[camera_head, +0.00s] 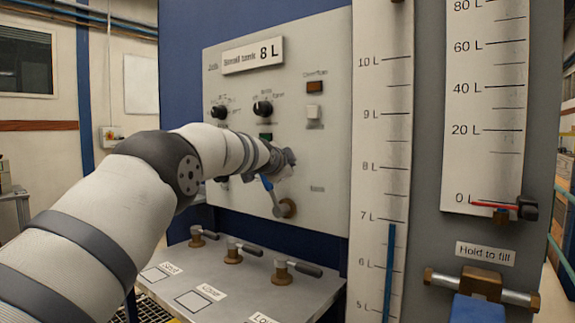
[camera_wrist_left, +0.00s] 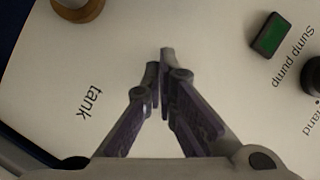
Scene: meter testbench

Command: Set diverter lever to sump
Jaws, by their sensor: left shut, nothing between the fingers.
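The diverter lever is a blue handle (camera_head: 270,192) on a round brass pivot (camera_head: 287,208), low on the light grey panel. The handle slants up and to the left from the pivot, its upper end close below my left gripper. My left gripper (camera_head: 286,160) is at the panel face, above the pivot; contact with the lever cannot be made out. In the wrist view my left gripper (camera_wrist_left: 162,55) has its fingers together with nothing between them. A round brass part (camera_wrist_left: 78,6) shows at that view's upper left, and the panel reads "tank". My right gripper is not in view.
A green button (camera_wrist_left: 269,36) is beside the "Sump pump" label. Below, several valves (camera_head: 282,272) stand on a grey shelf (camera_head: 235,305). A scale column (camera_head: 381,130) rises at right.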

